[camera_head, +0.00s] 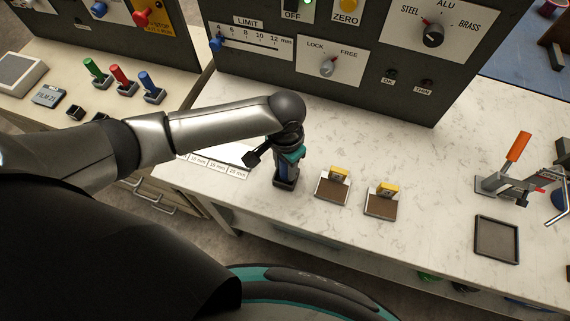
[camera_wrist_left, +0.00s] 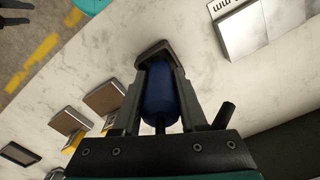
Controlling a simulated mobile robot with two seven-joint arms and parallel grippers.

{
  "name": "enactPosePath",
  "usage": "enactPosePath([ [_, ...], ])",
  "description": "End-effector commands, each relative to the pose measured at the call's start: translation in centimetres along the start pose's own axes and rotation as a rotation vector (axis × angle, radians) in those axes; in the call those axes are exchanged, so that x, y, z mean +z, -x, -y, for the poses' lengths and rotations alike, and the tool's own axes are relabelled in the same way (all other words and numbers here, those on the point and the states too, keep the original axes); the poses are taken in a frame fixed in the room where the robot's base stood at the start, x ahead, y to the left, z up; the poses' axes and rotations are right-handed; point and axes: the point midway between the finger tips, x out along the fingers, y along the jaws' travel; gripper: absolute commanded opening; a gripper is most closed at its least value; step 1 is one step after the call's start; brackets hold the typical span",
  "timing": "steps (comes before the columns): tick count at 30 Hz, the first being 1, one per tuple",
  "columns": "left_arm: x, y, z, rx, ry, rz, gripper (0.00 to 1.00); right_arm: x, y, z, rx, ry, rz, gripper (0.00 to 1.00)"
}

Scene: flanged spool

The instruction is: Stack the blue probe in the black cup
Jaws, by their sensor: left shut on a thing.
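My left gripper (camera_head: 287,160) is shut on a blue probe (camera_wrist_left: 161,92), held upright near the front edge of the white bench. The blue probe shows as a rounded blue cylinder between the fingers in the left wrist view. Its lower end meets a small square black cup (camera_head: 284,185) on the bench; the cup's rim (camera_wrist_left: 152,52) also shows beyond the probe. I cannot tell how deep the probe sits in it. Two dark parted fingers at the left wrist view's upper left look like my right gripper (camera_wrist_left: 14,14), open and empty.
Two brown pads with yellow blocks (camera_head: 333,188) (camera_head: 381,202) stand right of the cup. Farther right are a grey tray (camera_head: 496,240) and an orange-handled clamp (camera_head: 517,148). Green, red and blue handles (camera_head: 151,82) stand in holders at left. The control panel (camera_head: 340,95) rises behind.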

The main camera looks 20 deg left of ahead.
Motion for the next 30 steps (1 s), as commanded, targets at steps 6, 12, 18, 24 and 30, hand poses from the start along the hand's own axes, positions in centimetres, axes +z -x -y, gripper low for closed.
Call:
enactPosePath([
  [6, -0.04, -0.22, -0.01, 0.000, 0.000, -0.001, 0.00, 0.03, -0.01, 0.02, 0.000, 0.000, 0.000, 0.50],
  [12, -0.01, -0.64, 0.04, -0.001, 0.001, 0.000, 0.47, 0.04, -0.04, 0.04, 0.000, 0.000, 0.000, 0.50],
  [18, -0.01, -0.62, 0.04, -0.001, 0.001, 0.000, 0.70, 0.04, -0.04, 0.05, -0.001, 0.000, 0.000, 0.50],
  [24, -0.01, -0.61, 0.04, -0.001, 0.001, 0.000, 0.72, 0.04, -0.04, 0.06, -0.001, 0.000, 0.000, 0.50],
  [30, -0.07, 0.30, 0.06, -0.001, 0.000, -0.002, 0.72, 0.03, 0.06, 0.07, -0.001, 0.000, 0.000, 0.50],
])
